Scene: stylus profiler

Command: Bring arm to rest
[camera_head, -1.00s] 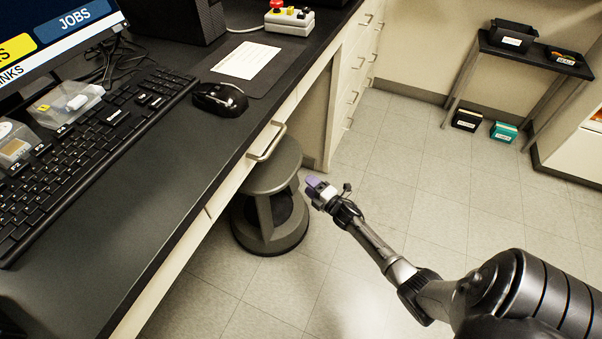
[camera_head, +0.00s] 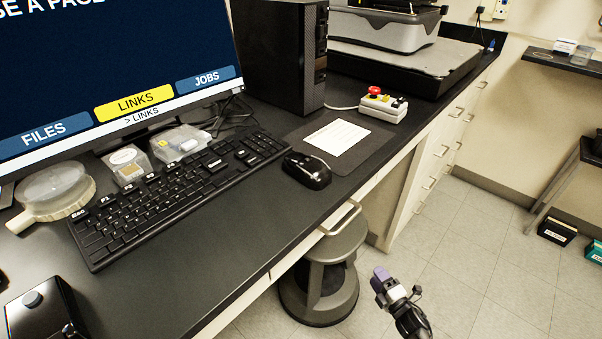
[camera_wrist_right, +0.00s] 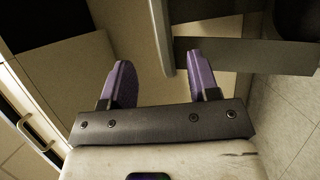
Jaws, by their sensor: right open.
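My right gripper (camera_head: 382,281) is low in the head view, beside the desk front and just right of the grey stool (camera_head: 322,278). In the right wrist view its two purple fingers (camera_wrist_right: 162,82) stand well apart with nothing between them, so it is open and empty. My left gripper is in neither view.
The black desk (camera_head: 205,275) holds a keyboard (camera_head: 180,195), mouse (camera_head: 307,170), monitor (camera_head: 110,60), computer tower (camera_head: 280,55) and a control box with a red button (camera_head: 383,104). A shelf (camera_head: 562,62) stands at the right wall. Floor (camera_head: 480,270) right of the stool is clear.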

